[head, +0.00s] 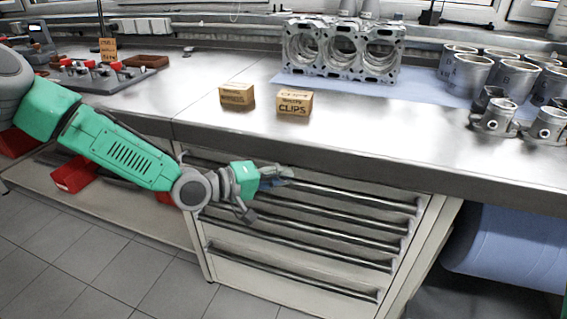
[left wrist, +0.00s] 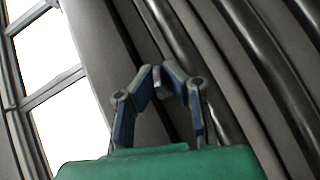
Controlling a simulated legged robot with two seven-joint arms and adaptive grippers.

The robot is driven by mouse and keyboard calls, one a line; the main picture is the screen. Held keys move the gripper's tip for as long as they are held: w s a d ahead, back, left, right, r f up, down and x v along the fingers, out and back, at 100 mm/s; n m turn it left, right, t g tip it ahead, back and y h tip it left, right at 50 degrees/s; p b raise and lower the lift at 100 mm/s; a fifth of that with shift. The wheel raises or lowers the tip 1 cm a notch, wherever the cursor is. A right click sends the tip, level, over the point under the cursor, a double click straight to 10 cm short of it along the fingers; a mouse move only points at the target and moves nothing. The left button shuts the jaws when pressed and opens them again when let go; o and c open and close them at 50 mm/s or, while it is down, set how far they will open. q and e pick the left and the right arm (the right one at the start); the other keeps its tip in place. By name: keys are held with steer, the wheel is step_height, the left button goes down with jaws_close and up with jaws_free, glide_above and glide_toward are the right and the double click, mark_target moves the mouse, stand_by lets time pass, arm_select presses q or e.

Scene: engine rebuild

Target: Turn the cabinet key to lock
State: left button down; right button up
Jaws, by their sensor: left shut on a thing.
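The cabinet (head: 262,276) is a pale metal drawer unit under the bench, with several long bar handles across its front. My left gripper (head: 284,177) is at the upper part of its front, just below the bench edge. In the left wrist view the two blue-grey fingers of my left gripper (left wrist: 166,72) close in on a small grey metal piece, the key (left wrist: 157,76). Most of the key is hidden by the fingers, and its turn angle cannot be told. In the head view the gripper hides the key. My right gripper is in neither view.
The bench top (head: 200,125) overhangs the cabinet. On it stand two small cardboard boxes (head: 294,103), an engine block (head: 343,50) and several metal cylinders (head: 468,75). Red bins (head: 75,174) sit on the lower shelf at left. A blue drum (head: 510,250) is at right.

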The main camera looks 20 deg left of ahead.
arm_select(q)
steer(key=m+g+y+p, duration=0.1)
steer(key=m+y+p, duration=0.1)
steer(key=p, duration=0.3)
steer(key=m+y+p, duration=0.2)
steer(key=y+p, duration=0.2)
steer(key=p, duration=0.1)
steer(key=shift+s+g+p, duration=0.15)
steer(key=shift+g+p, duration=0.15)
steer(key=shift+g, duration=0.1)
steer(key=m+y+p, duration=0.1)
steer(key=y+p, duration=0.1)
steer(key=shift+m+y, duration=0.4)
steer(key=shift+f+m+y+p, duration=0.2)
steer(key=shift+m+y+p, duration=0.35)
steer(key=shift+y, duration=0.45)
steer(key=shift+s, duration=0.1)
steer(key=c, duration=2)
jaws_free()
steer(key=shift+d, duration=0.1)
steer(key=shift+w, duration=0.2)
